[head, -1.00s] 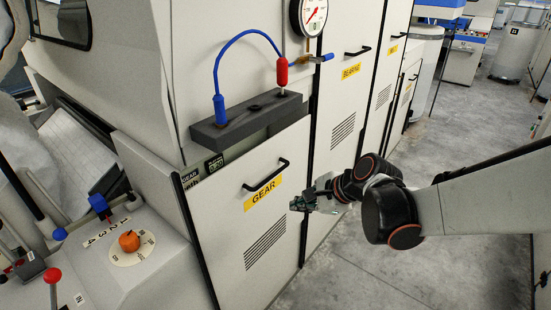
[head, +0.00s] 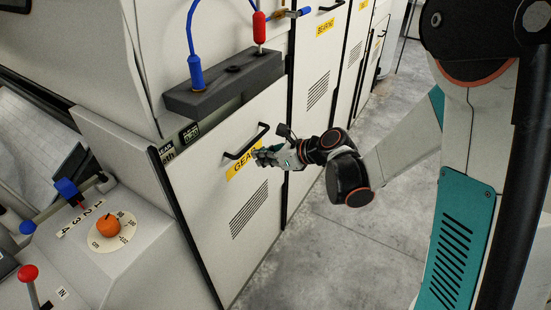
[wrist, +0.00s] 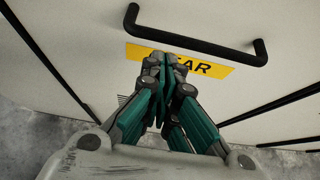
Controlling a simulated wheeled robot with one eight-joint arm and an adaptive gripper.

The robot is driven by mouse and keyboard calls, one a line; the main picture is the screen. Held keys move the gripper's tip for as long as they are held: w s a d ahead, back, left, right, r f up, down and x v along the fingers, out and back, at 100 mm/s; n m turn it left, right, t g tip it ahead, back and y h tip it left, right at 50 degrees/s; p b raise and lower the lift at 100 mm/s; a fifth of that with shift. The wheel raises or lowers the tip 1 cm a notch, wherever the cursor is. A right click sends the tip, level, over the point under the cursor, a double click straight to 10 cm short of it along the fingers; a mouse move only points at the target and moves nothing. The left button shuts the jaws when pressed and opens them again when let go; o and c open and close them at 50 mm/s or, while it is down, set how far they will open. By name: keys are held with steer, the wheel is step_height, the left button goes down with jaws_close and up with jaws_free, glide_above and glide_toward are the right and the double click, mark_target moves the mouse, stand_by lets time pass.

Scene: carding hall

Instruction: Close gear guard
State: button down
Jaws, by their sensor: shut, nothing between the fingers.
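The gear guard (head: 196,185) is a cream door panel with a yellow GEAR label (head: 238,171), vent slots and a black bar handle (head: 246,141). It looks flush, or nearly so, with the machine front; I cannot tell if a small gap remains. My gripper (head: 262,155) is shut and empty in front of the panel, just below the handle. In the wrist view the closed fingertips (wrist: 165,62) overlap the yellow label (wrist: 205,66), with the black handle (wrist: 195,45) just beyond. I cannot tell whether the fingertips touch the panel.
Left of the guard is a control console with an orange knob (head: 108,225), a blue-handled lever (head: 67,190) and a red-knobbed lever (head: 29,273). A dark block (head: 224,84) with blue and red plugs juts out above the guard. Concrete floor (head: 345,240) lies clear on the right.

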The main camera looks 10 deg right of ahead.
mark_target(253, 140)
steer(key=shift+w+a+r+b, duration=0.25)
steer(key=shift+w+a+r, duration=0.25)
steer(key=shift+r, duration=0.25)
steer(key=shift+w+a+r+b, duration=0.2)
steer(key=shift+w+a+r, duration=0.15)
steer(key=shift+a+r, duration=0.3)
step_height(253, 140, up, 2)
steer(key=shift+w+r+p, duration=0.1)
steer(key=shift+r+p, duration=0.1)
steer(key=shift+p, duration=0.55)
steer(key=shift+f, duration=0.1)
